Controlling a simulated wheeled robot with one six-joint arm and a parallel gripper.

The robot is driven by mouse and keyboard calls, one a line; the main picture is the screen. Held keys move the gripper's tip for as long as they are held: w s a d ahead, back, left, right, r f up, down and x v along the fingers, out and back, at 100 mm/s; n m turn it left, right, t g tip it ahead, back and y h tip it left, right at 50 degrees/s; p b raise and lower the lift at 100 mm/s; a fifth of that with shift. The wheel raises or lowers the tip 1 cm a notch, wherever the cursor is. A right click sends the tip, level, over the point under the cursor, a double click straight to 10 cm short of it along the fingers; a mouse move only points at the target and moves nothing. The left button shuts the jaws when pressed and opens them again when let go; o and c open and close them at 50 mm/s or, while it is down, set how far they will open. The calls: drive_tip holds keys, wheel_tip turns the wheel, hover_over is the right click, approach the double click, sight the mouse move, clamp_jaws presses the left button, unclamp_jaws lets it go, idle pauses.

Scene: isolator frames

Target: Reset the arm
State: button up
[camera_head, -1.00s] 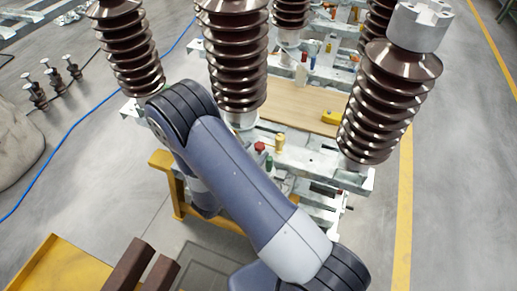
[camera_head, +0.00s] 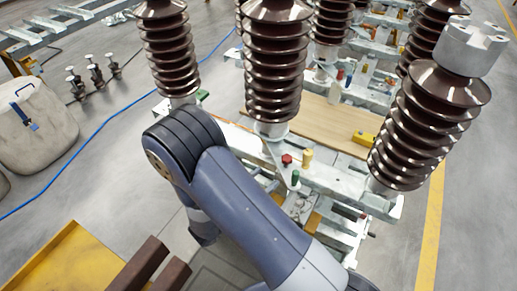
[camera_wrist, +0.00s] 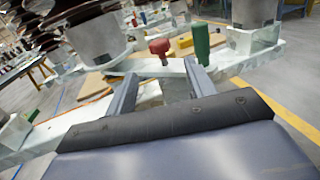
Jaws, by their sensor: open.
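My gripper (camera_wrist: 160,72) shows in the wrist view with its two grey fingers apart and nothing held between them. Beyond the fingers stand a red knob (camera_wrist: 160,47) and a green cylinder (camera_wrist: 201,41) on a pale metal frame. In the head view my blue-grey arm (camera_head: 245,210) is bent, with its dark joint near the frame's front left corner. My gripper cannot be made out in the head view.
Tall brown ribbed insulators (camera_head: 275,70) stand on the metal frame, close beyond my arm. A red knob (camera_head: 287,159), a yellow cylinder (camera_head: 307,157) and a wooden board (camera_head: 325,120) are on it. A yellow platform (camera_head: 62,268) is front left. Open floor lies left and right.

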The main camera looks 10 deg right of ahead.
sight(287, 157)
drive_tip(key=p+x, duration=0.3)
drive_tip(key=x, duration=0.7)
drive_tip(key=shift+w+d+r, duration=0.1)
drive_tip(key=shift+d+r, duration=0.05)
drive_tip(key=shift+d, duration=0.05)
drive_tip(key=shift+w+d+r, duration=0.15)
drive_tip(key=shift+w+r, duration=0.05)
drive_tip(key=shift+r+p, duration=0.35)
drive_tip(key=shift+p, duration=0.4)
drive_tip(key=shift+f, duration=0.15)
